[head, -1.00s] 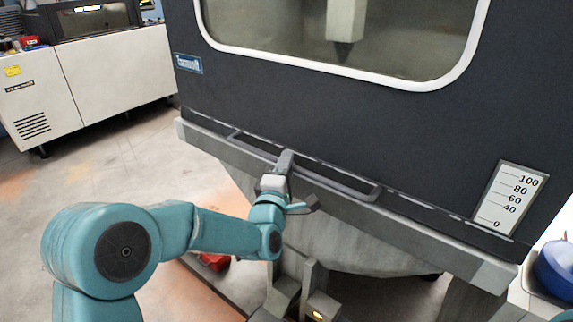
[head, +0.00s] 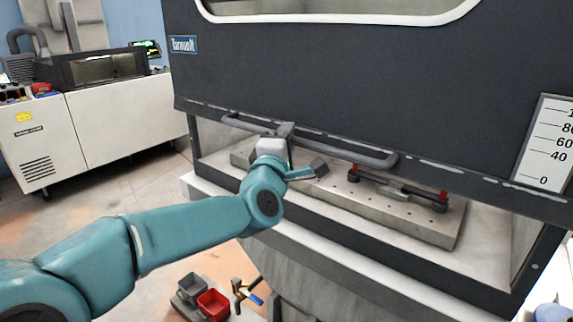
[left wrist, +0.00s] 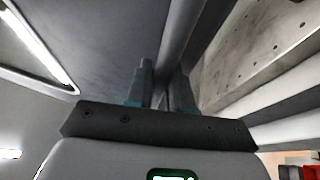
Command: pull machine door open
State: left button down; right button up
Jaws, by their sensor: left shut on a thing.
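The machine door (head: 360,85) is a dark grey panel with a white-rimmed window at the top of the head view. It is raised partway, with an open gap between its lower edge and the machine's sill. A dark bar handle (head: 350,153) runs along its lower edge. My left gripper (head: 285,131) is shut on the handle, left of the bar's middle. In the left wrist view, the handle (left wrist: 182,40) runs up between the two fingers (left wrist: 160,85); the fingertips are partly hidden. My right gripper is not in view.
Inside the gap, a grey holed plate (head: 400,215) carries a dark fixture (head: 400,188) with red parts. A white cabinet (head: 120,130) stands at the left. Grey and red bins (head: 213,304) and a hammer-like tool (head: 245,291) are low at the front. A floor strip at left is clear.

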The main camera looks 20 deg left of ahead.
pick_arm(q)
notch_tip(320, 180, up, 27)
jog(key=p, duration=1.7)
jog(key=shift+p, duration=0.4)
jog(key=c, duration=1.1)
grip_release()
jog(key=shift+f, duration=0.1)
jog(key=s+f+b, duration=0.3)
jog(key=s+b, duration=0.1)
jog(key=s, duration=1.2)
jog(key=shift+d+b, duration=0.35)
jog(key=shift+d, duration=0.05)
